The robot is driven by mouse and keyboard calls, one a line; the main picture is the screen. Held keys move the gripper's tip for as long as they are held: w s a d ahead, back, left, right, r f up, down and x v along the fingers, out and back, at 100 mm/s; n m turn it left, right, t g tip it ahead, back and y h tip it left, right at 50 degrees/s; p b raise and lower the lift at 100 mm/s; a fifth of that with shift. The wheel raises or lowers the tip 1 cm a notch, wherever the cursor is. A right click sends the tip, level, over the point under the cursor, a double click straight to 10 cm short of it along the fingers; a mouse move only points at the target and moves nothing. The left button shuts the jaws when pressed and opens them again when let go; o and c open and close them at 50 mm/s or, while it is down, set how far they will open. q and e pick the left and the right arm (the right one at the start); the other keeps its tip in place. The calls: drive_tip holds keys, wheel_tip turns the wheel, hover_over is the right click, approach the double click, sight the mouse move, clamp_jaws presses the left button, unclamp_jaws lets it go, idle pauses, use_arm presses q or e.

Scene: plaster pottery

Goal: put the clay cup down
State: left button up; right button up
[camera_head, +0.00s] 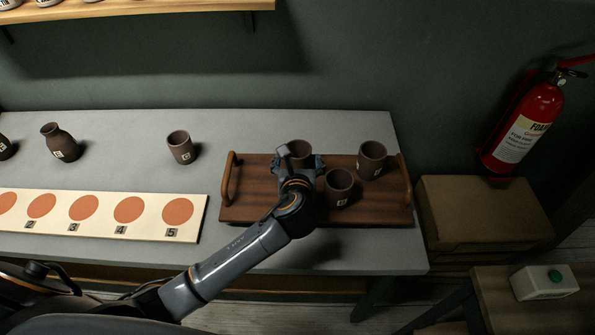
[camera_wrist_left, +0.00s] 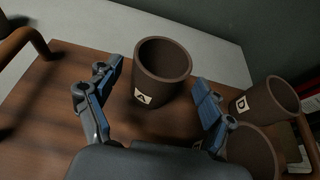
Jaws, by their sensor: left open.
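A dark brown clay cup labelled A (camera_wrist_left: 160,85) stands upright on the wooden tray (camera_head: 246,200), near its back edge. In the head view this cup (camera_head: 300,149) is partly hidden behind my gripper. My left gripper (camera_head: 298,163) is open. In the left wrist view its fingers (camera_wrist_left: 155,85) are spread to either side of cup A, with gaps showing between them and the cup. Two more brown cups stand on the tray to the right: one labelled D (camera_head: 372,157) at the back, another (camera_head: 339,184) nearer the front. My right gripper is out of view.
The tray has raised handles (camera_head: 230,180) at both ends. On the grey table to the left stand another cup (camera_head: 180,146) and a brown vase (camera_head: 60,143). A pale board (camera_head: 105,215) with numbered orange circles lies in front. Bare table separates board and tray.

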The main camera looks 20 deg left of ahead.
use_arm(q)
drive_tip(key=v, duration=0.8)
drive_tip(key=shift+s, duration=0.25)
drive_tip(key=shift+d, duration=0.1)
